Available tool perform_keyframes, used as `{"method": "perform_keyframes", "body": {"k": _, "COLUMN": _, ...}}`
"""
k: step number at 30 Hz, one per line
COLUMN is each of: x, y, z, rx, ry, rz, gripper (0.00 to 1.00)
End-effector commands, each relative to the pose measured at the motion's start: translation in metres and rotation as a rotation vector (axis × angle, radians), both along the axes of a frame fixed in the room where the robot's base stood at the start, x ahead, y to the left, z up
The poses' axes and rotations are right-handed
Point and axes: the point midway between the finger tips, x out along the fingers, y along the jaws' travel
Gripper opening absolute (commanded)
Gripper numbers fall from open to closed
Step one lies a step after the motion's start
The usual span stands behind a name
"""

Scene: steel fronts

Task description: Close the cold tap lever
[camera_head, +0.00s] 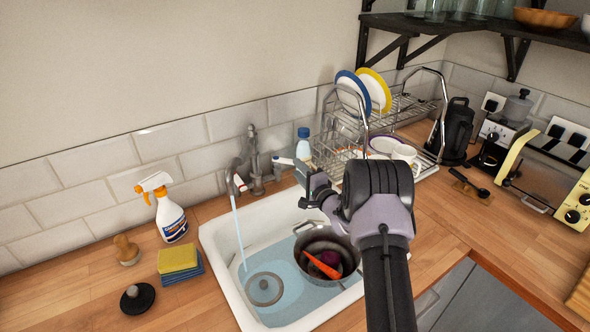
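The grey metal tap (253,160) stands behind the white sink (214,246), against the tiled wall. A thin stream of water (238,230) runs from its spout into the sink. A pale lever (284,161) sticks out to the right of the tap, close to my gripper; it appears to be the cold one. Another lever (240,182) with a red mark sits at the left, near the spout. My gripper (303,176) is just right of the pale lever, above the sink's back rim. I cannot tell whether they touch. My own wrist partly hides the fingers.
A bottle (303,145) stands behind my gripper. A dish rack (412,112) is at the right, a spray bottle (170,218) and sponges (178,259) at the left.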

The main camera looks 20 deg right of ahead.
Motion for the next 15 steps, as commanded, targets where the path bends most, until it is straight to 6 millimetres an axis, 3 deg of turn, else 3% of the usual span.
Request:
{"method": "perform_keyframes", "body": {"k": 6, "x": 0.026, "y": 0.004, "z": -0.001, "rx": -0.001, "ry": 0.0, "rz": 0.001, "gripper": 0.34}}
{"method": "perform_keyframes", "body": {"k": 15, "x": 0.029, "y": 0.004, "z": 0.0, "rx": -0.001, "ry": 0.0, "rz": 0.0, "gripper": 0.34}}
